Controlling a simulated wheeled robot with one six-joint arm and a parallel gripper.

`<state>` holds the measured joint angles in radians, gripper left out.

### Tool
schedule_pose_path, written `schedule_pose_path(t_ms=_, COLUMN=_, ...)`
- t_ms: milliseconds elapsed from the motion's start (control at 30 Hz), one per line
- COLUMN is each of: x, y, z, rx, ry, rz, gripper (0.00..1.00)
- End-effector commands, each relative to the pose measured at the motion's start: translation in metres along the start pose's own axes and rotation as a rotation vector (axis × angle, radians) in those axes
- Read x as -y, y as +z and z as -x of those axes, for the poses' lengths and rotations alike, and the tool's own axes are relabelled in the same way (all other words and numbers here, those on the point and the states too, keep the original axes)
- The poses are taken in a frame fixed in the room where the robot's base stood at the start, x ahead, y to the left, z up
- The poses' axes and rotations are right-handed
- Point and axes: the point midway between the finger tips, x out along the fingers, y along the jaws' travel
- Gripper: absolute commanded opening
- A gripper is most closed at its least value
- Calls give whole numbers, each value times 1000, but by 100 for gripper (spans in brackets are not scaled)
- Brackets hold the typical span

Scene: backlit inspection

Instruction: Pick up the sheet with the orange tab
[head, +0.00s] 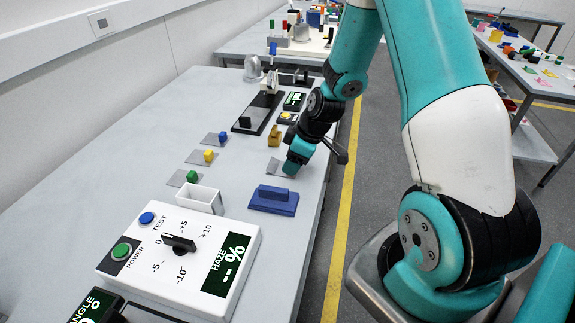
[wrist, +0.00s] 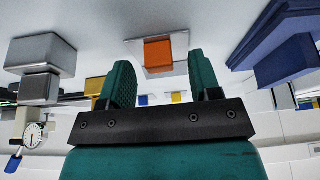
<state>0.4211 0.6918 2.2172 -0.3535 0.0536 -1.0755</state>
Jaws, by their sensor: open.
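The sheet with the orange tab (wrist: 158,54) is ahead of my gripper (wrist: 160,78) in the wrist view. The tab is a small orange block on a pale, thin sheet (wrist: 135,46). It appears in the gap between my two green fingers, which are open and empty. A visible gap shows between the fingertips and the tab. In the head view, my gripper (head: 291,166) is low over the right part of the table. A grey sheet (head: 275,166) shows beside and under it there, with its tab hidden by the gripper.
Sheets with blue (head: 222,138), yellow (head: 208,156) and green (head: 192,177) tabs lie to the left. A blue block on a base (head: 273,199) is close in front of my gripper. A yellow block (head: 274,136) stands just behind. A white haze meter (head: 180,258) fills the near table.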

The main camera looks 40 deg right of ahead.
Motion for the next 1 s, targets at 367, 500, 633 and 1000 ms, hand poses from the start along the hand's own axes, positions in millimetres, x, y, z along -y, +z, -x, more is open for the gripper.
schedule_pose_path(t_ms=367, x=0, y=0, z=-6, rx=0, ry=1, rz=0, gripper=41)
schedule_pose_path(t_ms=500, x=0, y=0, z=-6, rx=0, ry=1, rz=0, gripper=9)
schedule_pose_path(t_ms=633, x=0, y=0, z=-6, rx=0, ry=1, rz=0, gripper=4)
schedule_pose_path(t_ms=1000, x=-1, y=-6, z=6, rx=-2, ry=3, rz=1, gripper=4)
